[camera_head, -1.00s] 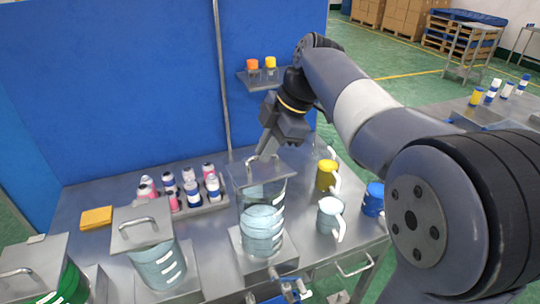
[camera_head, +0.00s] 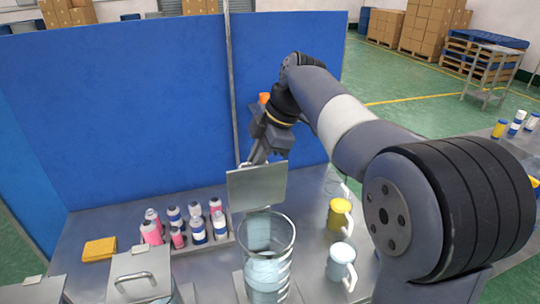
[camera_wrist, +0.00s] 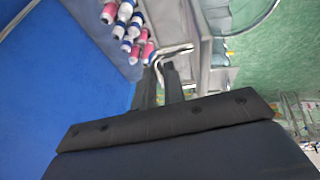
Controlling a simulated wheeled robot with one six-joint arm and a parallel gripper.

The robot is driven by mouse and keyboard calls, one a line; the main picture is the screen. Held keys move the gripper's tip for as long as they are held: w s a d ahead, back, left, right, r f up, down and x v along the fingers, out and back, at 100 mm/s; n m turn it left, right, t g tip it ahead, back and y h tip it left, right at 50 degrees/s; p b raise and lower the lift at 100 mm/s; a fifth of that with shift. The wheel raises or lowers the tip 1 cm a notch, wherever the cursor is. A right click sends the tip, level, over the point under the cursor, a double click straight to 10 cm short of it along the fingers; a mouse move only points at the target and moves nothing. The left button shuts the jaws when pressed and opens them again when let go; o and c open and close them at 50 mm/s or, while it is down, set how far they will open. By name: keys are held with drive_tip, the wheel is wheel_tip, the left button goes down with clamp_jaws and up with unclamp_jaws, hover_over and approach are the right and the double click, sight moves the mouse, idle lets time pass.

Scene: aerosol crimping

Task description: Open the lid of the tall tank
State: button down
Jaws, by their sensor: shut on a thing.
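The tall tank (camera_head: 268,274) is a clear cylinder with pale blue contents; its round mouth shows uncovered. Its square grey metal lid (camera_head: 257,187) is tilted steeply up, at the back of the mouth. My gripper (camera_head: 250,163) is behind the top edge of the lid, its fingers shut on the lid's handle. In the wrist view, my gripper (camera_wrist: 162,75) has its fingertips at the bent metal handle (camera_wrist: 174,55). The lid's plate partly hides the fingers in the head view, and I cannot tell whether the lid still touches the rim.
Several pink and blue bottles (camera_head: 193,226) stand in a rack left of the tank. A yellow jug (camera_head: 339,214) and a white jug (camera_head: 340,262) stand to its right. A shorter lidded tank (camera_head: 139,276) and a yellow sponge (camera_head: 100,249) are at left. A blue wall panel (camera_head: 130,110) rises behind.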

drive_tip(key=shift+w+a+f+m+g+h+p, duration=0.2)
drive_tip(key=shift+w+f+g+p, duration=0.25)
drive_tip(key=shift+w+p, duration=0.35)
drive_tip(key=shift+w+a+f+m+g+h+p, duration=0.1)
drive_tip(key=shift+w+a+f+g+p, duration=0.25)
drive_tip(key=shift+w+p, duration=0.45)
drive_tip(key=shift+w+a+f+m+g+h+p, duration=0.1)
drive_tip(key=shift+w+f+g+p, duration=0.5)
drive_tip(key=shift+w, duration=0.3)
drive_tip(key=c, duration=1.9)
unclamp_jaws()
drive_tip(key=o, duration=0.3)
drive_tip(key=shift+w+a+f, duration=0.15)
drive_tip(key=shift+w+f, duration=0.1)
drive_tip(key=shift+w, duration=0.25)
drive_tip(key=shift+o, duration=0.6)
drive_tip(key=shift+r, duration=0.2)
